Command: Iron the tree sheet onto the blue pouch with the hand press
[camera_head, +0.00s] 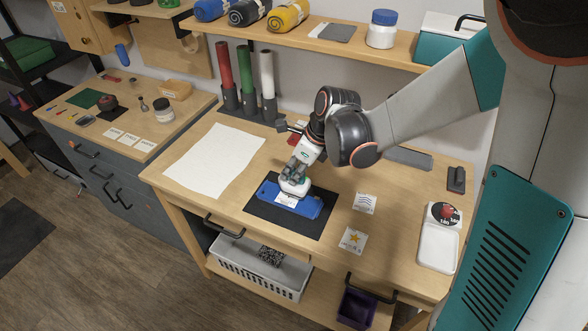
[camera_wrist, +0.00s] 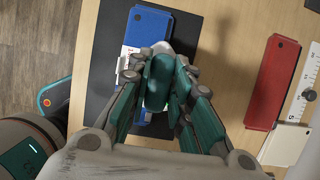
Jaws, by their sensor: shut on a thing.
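The blue pouch (camera_head: 311,207) lies flat on a black mat (camera_head: 262,210) on the wooden table. A small white sheet (camera_head: 286,200) lies on the pouch; its print is mostly hidden, so I cannot make out a tree. The white hand press (camera_head: 294,187) is over the pouch and sheet, apparently resting on them; exact contact is hidden. My gripper (camera_head: 296,172) is shut on the press from above. In the wrist view, my gripper (camera_wrist: 163,78) closes around the press's teal handle (camera_wrist: 158,85), with the pouch (camera_wrist: 149,27) and sheet (camera_wrist: 127,62) beyond it.
A wave sheet (camera_head: 365,203) and a star sheet (camera_head: 353,240) lie right of the mat. A large white sheet (camera_head: 213,160) lies to the left. Red, green and white rolls (camera_head: 267,75) stand behind. A white tray (camera_head: 438,248) is at the right. A shelf (camera_head: 340,46) overhangs the back.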

